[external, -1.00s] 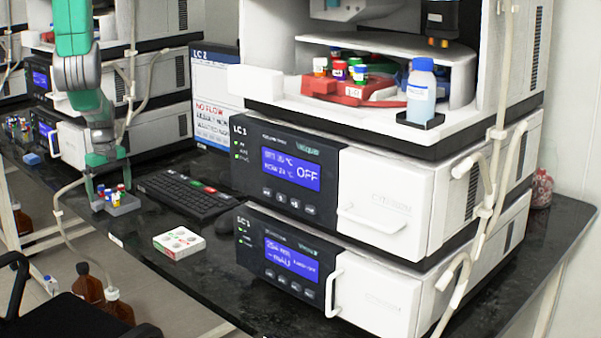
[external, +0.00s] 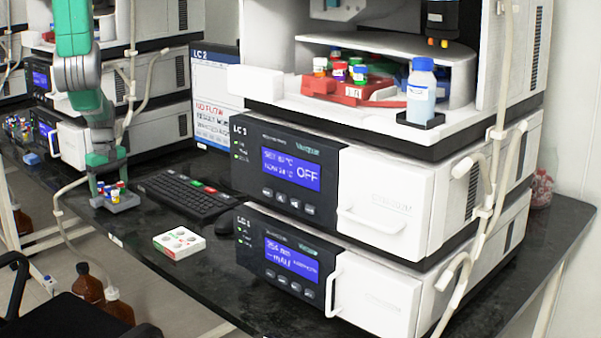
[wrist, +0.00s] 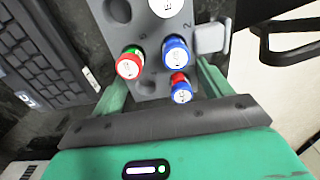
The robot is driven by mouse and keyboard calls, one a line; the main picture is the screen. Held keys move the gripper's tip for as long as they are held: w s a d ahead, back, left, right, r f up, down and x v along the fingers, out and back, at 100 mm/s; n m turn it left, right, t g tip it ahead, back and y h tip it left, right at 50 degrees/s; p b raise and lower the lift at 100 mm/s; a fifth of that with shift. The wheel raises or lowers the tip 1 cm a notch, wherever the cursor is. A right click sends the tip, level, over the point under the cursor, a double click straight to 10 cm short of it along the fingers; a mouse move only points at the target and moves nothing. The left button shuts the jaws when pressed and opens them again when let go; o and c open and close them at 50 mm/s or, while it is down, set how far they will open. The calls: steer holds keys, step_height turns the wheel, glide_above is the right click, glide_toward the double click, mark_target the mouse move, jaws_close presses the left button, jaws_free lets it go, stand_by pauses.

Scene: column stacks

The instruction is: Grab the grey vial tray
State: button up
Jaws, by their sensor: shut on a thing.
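The grey vial tray (external: 124,202) is near the left end of the dark bench in the external view, with several coloured-cap vials in it. My gripper (external: 107,187) points down over the tray and is shut on it. In the wrist view, the green fingers lie on both sides of the tray's near part (wrist: 151,88). Red-capped and blue-capped vials stand between and ahead of them. Whether the tray's underside touches the bench is hard to tell.
A keyboard (external: 185,193) lies right of the tray, with a mouse (external: 225,222) beyond it. A white box with round marks (external: 179,242) sits nearer the bench's front edge. The LC 1 instrument stack (external: 330,190) fills the right. A black chair (external: 60,315) stands in front.

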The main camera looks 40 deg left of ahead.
step_height(320, 180, up, 3)
steer(key=shift+f, duration=0.2)
steer(key=s+d+r, duration=0.1)
steer(key=s+d, duration=0.3)
steer(key=s, duration=1.1)
steer(key=shift+s+r, duration=0.2)
steer(key=shift+s, duration=0.05)
